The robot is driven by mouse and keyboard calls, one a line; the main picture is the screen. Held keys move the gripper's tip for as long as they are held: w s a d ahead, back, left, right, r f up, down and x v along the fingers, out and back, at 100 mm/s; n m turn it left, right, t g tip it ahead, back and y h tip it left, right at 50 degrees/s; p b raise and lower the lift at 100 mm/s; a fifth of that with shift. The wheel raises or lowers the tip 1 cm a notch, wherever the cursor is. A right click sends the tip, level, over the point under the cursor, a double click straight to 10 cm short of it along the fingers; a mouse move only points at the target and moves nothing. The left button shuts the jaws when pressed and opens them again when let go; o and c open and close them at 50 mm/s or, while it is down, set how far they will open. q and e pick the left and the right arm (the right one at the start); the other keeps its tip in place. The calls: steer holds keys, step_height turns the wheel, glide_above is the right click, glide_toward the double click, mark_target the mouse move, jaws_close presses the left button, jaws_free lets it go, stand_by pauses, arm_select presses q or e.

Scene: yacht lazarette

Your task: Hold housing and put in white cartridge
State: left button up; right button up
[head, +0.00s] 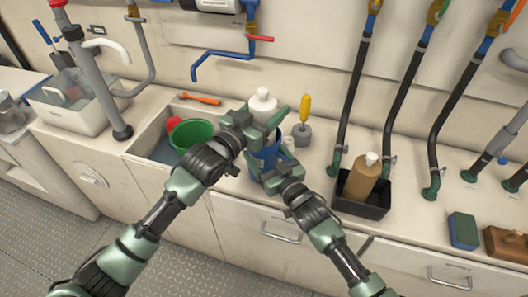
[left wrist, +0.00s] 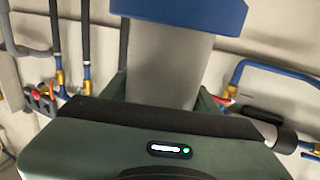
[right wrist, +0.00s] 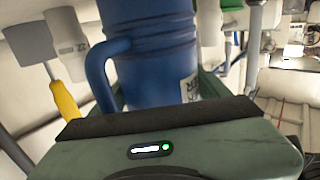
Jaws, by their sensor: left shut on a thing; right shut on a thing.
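The white cartridge (head: 263,103) stands upright with its knobbed top showing above my left gripper (head: 265,122). My left gripper is shut around its body. In the left wrist view, the cartridge (left wrist: 165,65) is a plain pale cylinder between the fingers, its far end at the rim of the blue housing (left wrist: 195,14). How deep it sits inside is hidden. In the head view, the housing (head: 268,157) is directly below the cartridge. My right gripper (head: 270,178) is shut on it, low on its side. In the right wrist view, the housing (right wrist: 155,55) shows a handle and a label.
A sink basin with a green bowl (head: 192,134) is left of the grippers. A yellow-handled tool (head: 304,108) stands close behind on the right. A black tray (head: 362,206) holds a brown bottle (head: 363,178). A blue sponge (head: 463,231) lies farther right. Hoses hang behind the counter.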

arm_select(q)
steer(key=shift+f, duration=0.35)
arm_select(e)
steer(key=shift+f, duration=0.1)
arm_select(q)
steer(key=o, duration=1.6)
steer(key=shift+o, duration=0.2)
steer(key=shift+s, duration=0.1)
steer(key=v, duration=1.2)
